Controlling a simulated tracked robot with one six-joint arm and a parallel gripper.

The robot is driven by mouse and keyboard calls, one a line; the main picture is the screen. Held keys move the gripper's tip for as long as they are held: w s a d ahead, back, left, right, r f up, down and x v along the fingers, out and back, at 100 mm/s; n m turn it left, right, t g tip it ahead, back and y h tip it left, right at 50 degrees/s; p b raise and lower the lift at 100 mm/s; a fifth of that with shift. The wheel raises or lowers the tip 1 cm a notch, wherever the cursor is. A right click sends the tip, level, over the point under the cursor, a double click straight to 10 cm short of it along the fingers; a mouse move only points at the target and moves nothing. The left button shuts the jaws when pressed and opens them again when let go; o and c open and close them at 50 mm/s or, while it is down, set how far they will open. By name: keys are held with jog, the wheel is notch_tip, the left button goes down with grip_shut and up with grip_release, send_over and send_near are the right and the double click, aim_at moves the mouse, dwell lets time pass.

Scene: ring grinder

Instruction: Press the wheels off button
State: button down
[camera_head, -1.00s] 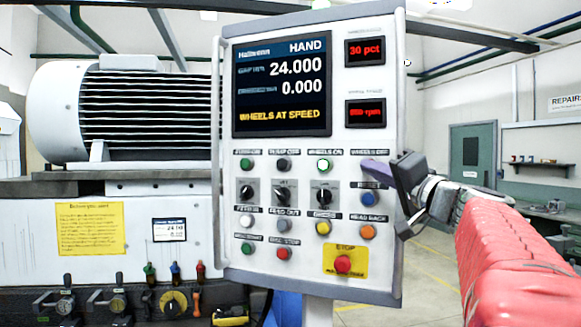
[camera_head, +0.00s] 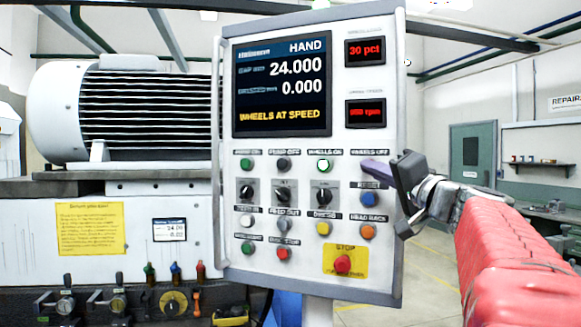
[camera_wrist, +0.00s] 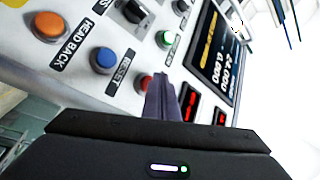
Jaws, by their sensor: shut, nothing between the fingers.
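The wheels off button is a red button in the wrist view (camera_wrist: 145,82), at the end of the row with the lit green wheels on button (camera_wrist: 164,40). In the head view its "WHEELS OFF" label shows, but my gripper's fingers cover the button itself. My gripper (camera_head: 369,168) is shut and empty, its purple fingers pointing at the panel. In the wrist view the fingertips (camera_wrist: 161,80) overlap the red button's edge; I cannot tell whether they touch it. The screen (camera_head: 283,82) reads "WHEELS AT SPEED" in yellow.
The blue reset button (camera_head: 369,198) sits just below my fingers, with the orange head back button (camera_head: 367,231) under it. A red stop button (camera_head: 343,264) on a yellow plate is at the panel's lower right. Open floor lies right of the panel.

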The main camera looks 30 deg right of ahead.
jog(key=shift+w+d, duration=0.25)
jog(key=shift+w+d, duration=0.35)
jog(key=shift+d, duration=0.05)
dwell(1.3)
jog(key=shift+s+a, duration=0.65)
jog(key=shift+a, duration=0.05)
jog(key=shift+a, duration=0.1)
dwell(0.3)
jog(key=shift+s+a, duration=1.6)
jog(key=shift+a, duration=0.25)
